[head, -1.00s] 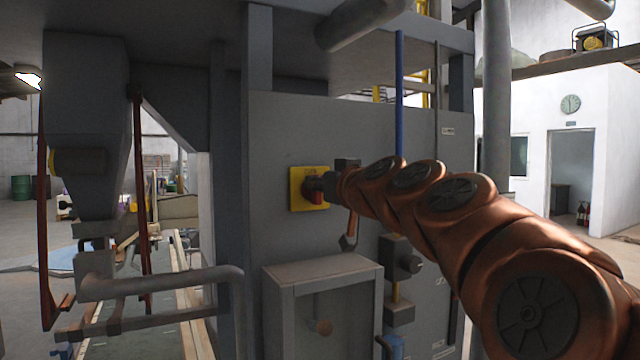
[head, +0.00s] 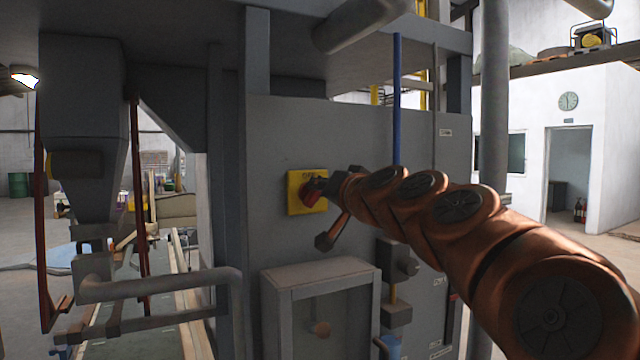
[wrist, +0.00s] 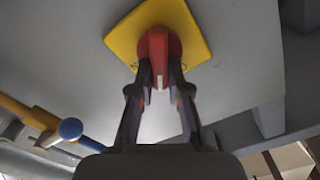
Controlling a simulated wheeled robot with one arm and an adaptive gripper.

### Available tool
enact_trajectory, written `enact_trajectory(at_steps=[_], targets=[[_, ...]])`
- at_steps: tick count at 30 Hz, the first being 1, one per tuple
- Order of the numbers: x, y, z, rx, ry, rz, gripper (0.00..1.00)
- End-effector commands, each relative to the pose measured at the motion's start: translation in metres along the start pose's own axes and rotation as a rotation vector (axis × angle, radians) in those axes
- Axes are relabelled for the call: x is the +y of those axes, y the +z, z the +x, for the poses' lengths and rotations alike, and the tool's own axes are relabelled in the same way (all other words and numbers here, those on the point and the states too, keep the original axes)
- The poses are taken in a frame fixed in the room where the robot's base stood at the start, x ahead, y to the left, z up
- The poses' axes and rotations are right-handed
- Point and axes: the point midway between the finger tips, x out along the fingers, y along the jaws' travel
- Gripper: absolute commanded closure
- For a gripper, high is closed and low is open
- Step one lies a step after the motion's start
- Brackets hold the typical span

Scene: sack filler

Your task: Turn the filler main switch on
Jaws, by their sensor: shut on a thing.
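The main switch is a red rotary handle (wrist: 158,52) on a yellow square plate (head: 296,204), fixed to the grey cabinet front. It also shows in the head view as a red handle (head: 312,194), partly covered by my gripper. My gripper (wrist: 160,82) is shut on the red handle, one finger on each side of it. In the wrist view the handle lies in line with the fingers while the yellow plate looks tilted.
Below the switch, a grey box with a clear front (head: 322,285) stands out from the cabinet. Grey control boxes (head: 397,262) are on the cabinet to its right. A blue vertical pipe (head: 397,100) runs above my arm. A grey pipe rail (head: 160,287) is at lower left.

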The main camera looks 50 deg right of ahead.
Motion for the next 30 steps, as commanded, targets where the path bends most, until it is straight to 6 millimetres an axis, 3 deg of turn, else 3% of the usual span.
enact_trajectory(at_steps=[21,30], targets=[[0.008,0.002,0.0,-0.003,0.001,0.671,1.0],[0.011,0.006,0.0,-0.003,0.001,0.881,1.0]])
